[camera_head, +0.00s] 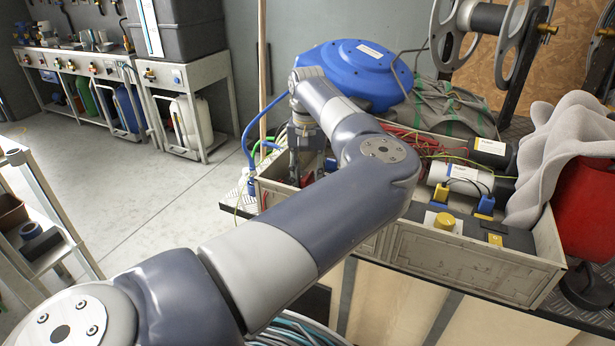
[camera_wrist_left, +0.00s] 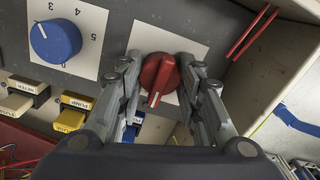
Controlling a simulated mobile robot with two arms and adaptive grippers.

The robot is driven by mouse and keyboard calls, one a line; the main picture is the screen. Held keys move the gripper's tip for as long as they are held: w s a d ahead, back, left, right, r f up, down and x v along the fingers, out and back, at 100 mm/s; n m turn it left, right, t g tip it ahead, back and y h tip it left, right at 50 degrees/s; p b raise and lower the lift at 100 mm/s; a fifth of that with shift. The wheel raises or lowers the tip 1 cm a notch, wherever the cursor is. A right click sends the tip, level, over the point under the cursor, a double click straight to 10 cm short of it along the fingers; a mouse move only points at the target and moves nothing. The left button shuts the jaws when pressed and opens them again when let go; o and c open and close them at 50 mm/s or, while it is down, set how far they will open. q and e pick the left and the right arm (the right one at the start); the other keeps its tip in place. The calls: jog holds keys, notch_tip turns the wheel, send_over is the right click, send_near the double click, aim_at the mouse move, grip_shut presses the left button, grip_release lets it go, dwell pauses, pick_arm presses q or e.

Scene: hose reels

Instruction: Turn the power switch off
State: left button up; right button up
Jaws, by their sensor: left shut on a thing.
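A red rotary switch (camera_wrist_left: 158,78) with a pale pointer line sits on a white square plate on a grey panel (camera_wrist_left: 120,22). The line points down and slightly left in the left wrist view. My left gripper (camera_wrist_left: 160,66) has its two fingers on either side of the red switch and is shut on it. In the head view my left gripper (camera_head: 298,150) reaches down into the back left part of a pale box (camera_head: 415,262), and the switch is hidden there. My right gripper is not in view.
Red rods (camera_wrist_left: 252,32) lie close by. A blue hose reel (camera_head: 350,72) stands behind the box; red wires (camera_head: 412,142) fill its middle.

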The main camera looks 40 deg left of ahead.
aim_at(308, 175)
pick_arm(q)
jog(key=o, duration=1.1)
jog(key=shift+c, duration=0.2)
notch_tip(308, 175, up, 12)
